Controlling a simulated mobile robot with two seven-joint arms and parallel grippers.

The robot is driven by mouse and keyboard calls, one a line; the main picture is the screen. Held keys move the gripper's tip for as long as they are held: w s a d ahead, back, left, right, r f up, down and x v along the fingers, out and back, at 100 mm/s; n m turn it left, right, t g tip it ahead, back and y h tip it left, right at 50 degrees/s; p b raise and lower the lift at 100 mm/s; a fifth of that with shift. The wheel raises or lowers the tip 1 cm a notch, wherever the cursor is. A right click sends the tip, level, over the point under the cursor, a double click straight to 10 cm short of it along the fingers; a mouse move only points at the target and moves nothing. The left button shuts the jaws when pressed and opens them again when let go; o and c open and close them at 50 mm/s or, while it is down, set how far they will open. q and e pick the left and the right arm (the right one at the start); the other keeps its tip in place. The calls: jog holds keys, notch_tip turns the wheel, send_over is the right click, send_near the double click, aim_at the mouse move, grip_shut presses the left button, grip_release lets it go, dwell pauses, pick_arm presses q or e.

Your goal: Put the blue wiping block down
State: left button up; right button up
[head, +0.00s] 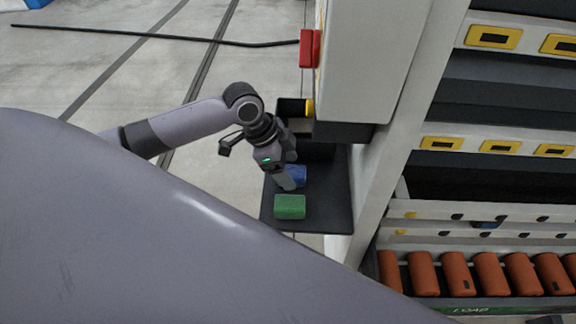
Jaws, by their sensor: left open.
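The blue wiping block (298,175) rests on a dark shelf plate (335,195) beside the washer, partly hidden by my left gripper. My left gripper (289,177) comes from the upper left and points down at the block. It is open, with its fingers at the block; I cannot tell whether they touch it. A green block (290,207) lies on the same plate, just in front of the blue one. My right gripper is not in view.
The tall pale washer housing (375,60) stands right behind the plate. A rack with several orange cylinders (424,274) is at lower right. Open floor lies left.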

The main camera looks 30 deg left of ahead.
pick_arm(q)
jog(key=v, duration=1.1)
jog(key=shift+r+p, duration=0.2)
jog(key=shift+p, duration=0.25)
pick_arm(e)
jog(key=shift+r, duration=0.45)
pick_arm(q)
jog(key=shift+s+a, duration=0.15)
